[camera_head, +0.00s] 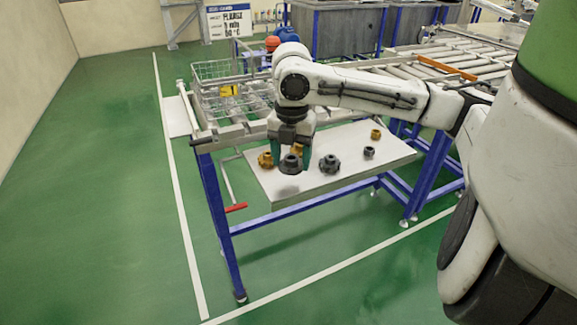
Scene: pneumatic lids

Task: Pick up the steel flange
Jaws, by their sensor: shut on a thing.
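My gripper (292,158) points straight down over the white table, its teal fingers on either side of a dark grey steel flange (290,164). It is shut on this flange. A dark shadow lies on the table top below the flange, apart from it, so the flange appears held a little above the surface. The fingers hide part of its sides.
The white table (345,181) also bears a brass part (265,160) left of the gripper, another brass part (298,149) behind it, and a dark fitting (330,163) close right. A small dark fitting (369,152) and brass piece (376,134) stand farther right. A roller conveyor runs behind.

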